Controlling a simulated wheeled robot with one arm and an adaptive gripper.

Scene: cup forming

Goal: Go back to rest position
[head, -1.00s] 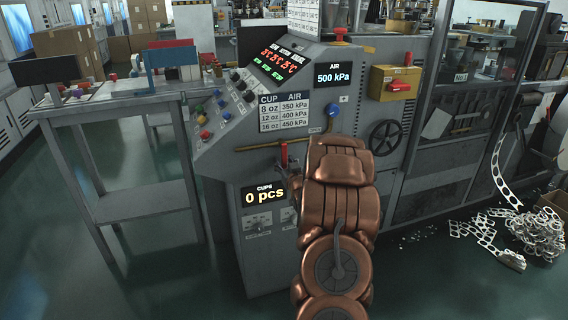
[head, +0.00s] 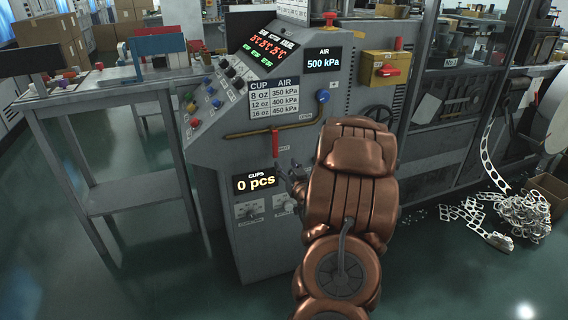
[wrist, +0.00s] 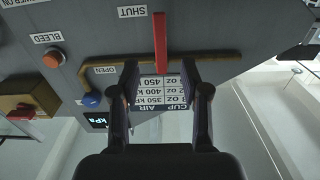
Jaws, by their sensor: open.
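My gripper (head: 290,174) is beside the front of the grey machine (head: 225,160), partly hidden behind my copper-coloured arm. In the wrist view its two dark fingers (wrist: 159,78) are spread with nothing held. In the wrist view the picture is upside down and the red lever (wrist: 160,38) shows in line with the gap between the fingers. I cannot tell how far it is from them.
A counter (head: 254,183) reads 0 pcs and the air display (head: 323,60) reads 500 kPa. A grey metal table (head: 110,97) stands at left. Scrap strips (head: 520,215) lie on the floor at right. The floor at the front left is clear.

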